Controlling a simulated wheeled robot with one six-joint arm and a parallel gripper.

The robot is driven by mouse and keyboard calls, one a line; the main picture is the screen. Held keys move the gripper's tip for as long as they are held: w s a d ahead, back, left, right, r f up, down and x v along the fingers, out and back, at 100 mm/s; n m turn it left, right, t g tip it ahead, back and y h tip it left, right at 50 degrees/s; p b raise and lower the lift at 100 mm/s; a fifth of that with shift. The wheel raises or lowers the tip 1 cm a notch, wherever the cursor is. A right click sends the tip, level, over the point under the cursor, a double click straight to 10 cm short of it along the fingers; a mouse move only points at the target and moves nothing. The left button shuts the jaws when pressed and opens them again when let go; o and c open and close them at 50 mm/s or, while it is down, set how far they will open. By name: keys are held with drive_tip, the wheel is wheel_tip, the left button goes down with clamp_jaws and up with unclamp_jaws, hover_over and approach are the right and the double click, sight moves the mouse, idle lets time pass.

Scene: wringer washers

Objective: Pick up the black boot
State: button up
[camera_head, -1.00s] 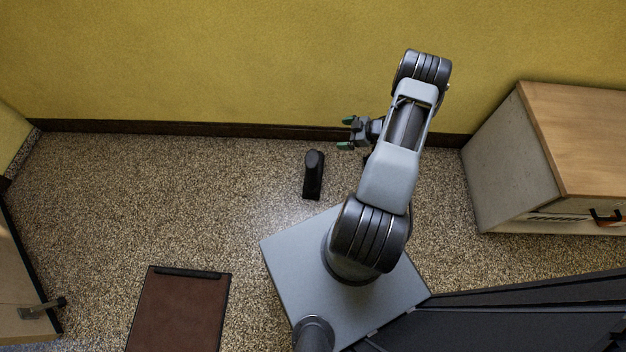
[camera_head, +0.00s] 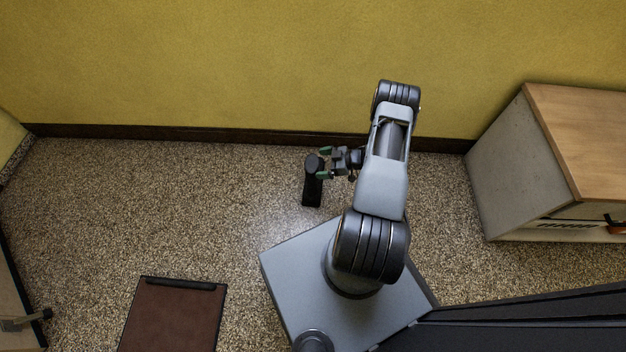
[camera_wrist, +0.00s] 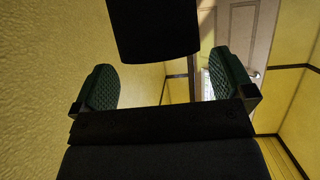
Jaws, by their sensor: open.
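The black boot (camera_head: 312,190) stands on the speckled floor, left of my arm and in front of the yellow wall. In the wrist view a dark shape that looks like the boot (camera_wrist: 153,28) fills the top middle, beyond and between the fingertips. My gripper (camera_head: 323,164) is open, with its green-padded fingers pointing left at the upper part of the boot. In the wrist view my gripper (camera_wrist: 160,80) shows both green pads spread apart with nothing held between them. Whether a finger touches the boot cannot be told.
A wooden-topped cabinet (camera_head: 585,140) stands at the right. A brown mat-like panel (camera_head: 172,318) with a dark edge lies at the lower left. The yellow wall (camera_head: 250,60) with a dark baseboard runs behind. The floor (camera_head: 200,200) left of the boot is clear.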

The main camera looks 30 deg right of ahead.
sight(315, 164)
drive_tip(key=b+x, duration=0.1)
drive_tip(key=x, duration=0.4)
drive_tip(key=shift+d+b, duration=0.1)
drive_tip(key=shift+b, duration=0.25)
drive_tip(key=c, duration=1.5)
drive_tip(key=shift+c, duration=0.2)
drive_tip(key=shift+r, duration=0.1)
